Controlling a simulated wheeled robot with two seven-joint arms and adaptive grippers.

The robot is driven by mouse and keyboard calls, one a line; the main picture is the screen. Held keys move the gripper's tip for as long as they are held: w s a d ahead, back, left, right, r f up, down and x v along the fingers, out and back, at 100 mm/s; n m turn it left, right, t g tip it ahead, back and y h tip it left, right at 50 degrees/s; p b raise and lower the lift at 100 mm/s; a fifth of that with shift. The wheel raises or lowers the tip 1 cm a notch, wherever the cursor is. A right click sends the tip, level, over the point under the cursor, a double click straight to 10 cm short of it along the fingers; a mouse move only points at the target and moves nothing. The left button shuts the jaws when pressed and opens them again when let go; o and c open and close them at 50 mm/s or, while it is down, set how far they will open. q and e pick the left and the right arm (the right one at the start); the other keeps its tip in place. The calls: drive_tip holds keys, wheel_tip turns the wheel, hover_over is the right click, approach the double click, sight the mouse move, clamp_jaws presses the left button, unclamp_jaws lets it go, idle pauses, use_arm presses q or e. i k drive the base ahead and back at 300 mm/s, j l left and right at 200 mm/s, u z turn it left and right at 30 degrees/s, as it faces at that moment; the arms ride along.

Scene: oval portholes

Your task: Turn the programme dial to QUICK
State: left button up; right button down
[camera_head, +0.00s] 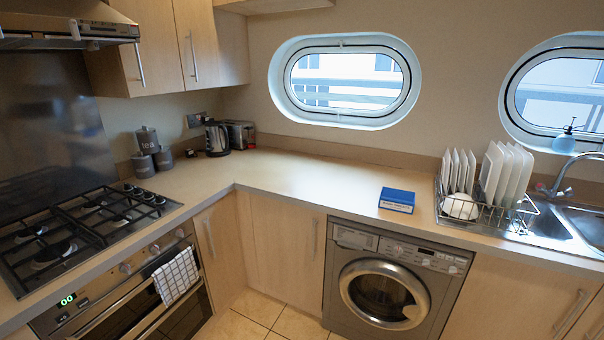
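A silver-grey washing machine (340,310) stands under the counter right of centre, with its round door shut. Its control panel (437,254) runs along the top, with a drawer front (355,238) at its left end. A small round programme dial (398,249) seems to sit near the middle of the panel. The dial's pointer and the panel lettering, including QUICK, are too small to read. Neither of my grippers is in view.
A blue box (397,200) lies on the counter (300,180) above the machine. A dish rack (480,212) with plates stands by the sink (547,224). A hob (80,230) and oven with a hanging towel (176,276) are at left. The tiled floor (262,308) before the cupboards looks clear.

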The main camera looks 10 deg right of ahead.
sight(398, 250)
drive_tip(key=z, duration=0.4)
drive_tip(key=l+z, duration=0.15)
drive_tip(key=z, duration=0.2)
drive_tip(key=k+l+z, duration=0.1)
drive_tip(key=z, duration=0.3)
